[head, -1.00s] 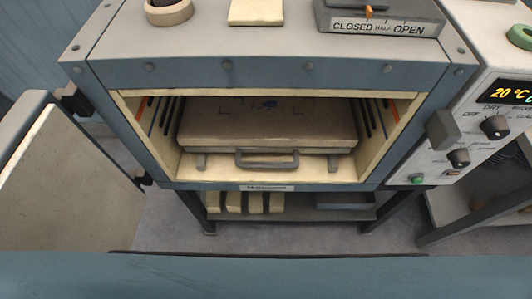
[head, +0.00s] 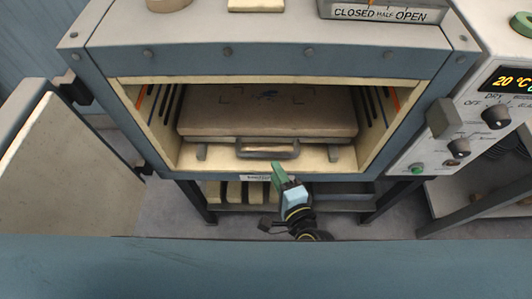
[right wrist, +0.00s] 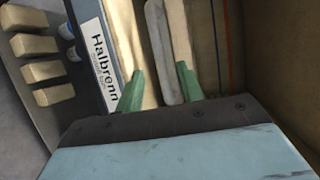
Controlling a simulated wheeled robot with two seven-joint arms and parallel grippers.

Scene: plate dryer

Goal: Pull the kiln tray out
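The kiln tray (head: 265,118), a brownish flat slab with a faint blue mark, sits inside the open kiln chamber. Its grey bar handle (head: 267,154) faces me at the chamber mouth. My right gripper (head: 279,172) is in front of and just below the handle in the head view. In the right wrist view its two green fingers (right wrist: 160,90) are spread apart. The pale handle bar (right wrist: 165,50) shows between them, nearer the right finger; I cannot tell whether they touch. My left gripper is not in view.
The kiln door (head: 68,170) stands open at the left. A control panel (head: 495,125) reading 20 °C is at the right. A shelf under the kiln holds several pale blocks (head: 235,192). The chamber side walls (head: 155,125) flank the tray closely.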

